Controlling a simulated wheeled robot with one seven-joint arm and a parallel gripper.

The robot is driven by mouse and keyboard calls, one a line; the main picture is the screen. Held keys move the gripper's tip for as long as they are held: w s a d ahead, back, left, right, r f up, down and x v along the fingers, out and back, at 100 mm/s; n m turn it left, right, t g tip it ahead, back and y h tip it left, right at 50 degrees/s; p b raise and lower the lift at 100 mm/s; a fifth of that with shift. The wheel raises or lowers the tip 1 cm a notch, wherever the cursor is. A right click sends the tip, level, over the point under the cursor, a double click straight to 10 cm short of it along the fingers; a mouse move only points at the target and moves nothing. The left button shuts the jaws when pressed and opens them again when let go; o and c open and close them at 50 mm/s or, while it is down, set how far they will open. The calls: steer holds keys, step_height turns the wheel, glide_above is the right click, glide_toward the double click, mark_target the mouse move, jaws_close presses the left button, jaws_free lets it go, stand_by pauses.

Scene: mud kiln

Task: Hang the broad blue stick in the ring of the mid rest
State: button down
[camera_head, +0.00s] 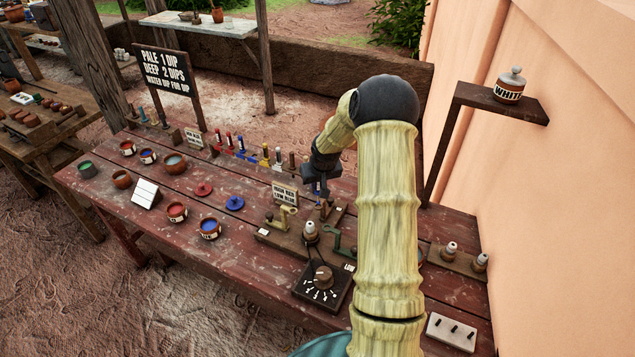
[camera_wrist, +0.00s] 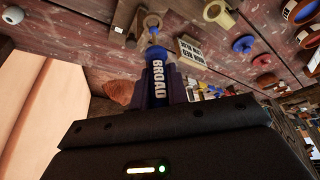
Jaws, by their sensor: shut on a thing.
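My gripper (camera_wrist: 160,82) is shut on a dark blue stick (camera_wrist: 157,72) with the white word BROAD along it. In the head view my gripper (camera_head: 321,181) hangs above the brown rest board (camera_head: 268,235), right of the small red and blue sign. A brass rest (camera_head: 286,216) and a green rest (camera_head: 341,243) stand on the boards. Which one is the mid rest is not readable, and my arm hides part of the area.
A dial box (camera_head: 322,285) stands in front of the boards. Red (camera_head: 203,188) and blue (camera_head: 235,202) lids and several glaze bowls lie left. Several coloured sticks stand behind. A shelf (camera_head: 505,104) with a white-labelled jar juts from the right wall.

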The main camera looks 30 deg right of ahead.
steer(key=shift+f+b, duration=2.05)
steer(key=shift+f, duration=0.85)
stand_by(1.9)
steer(key=c, duration=0.8)
jaws_free()
steer(key=shift+r+p, duration=2.7)
steer(key=shift+r, duration=1.05)
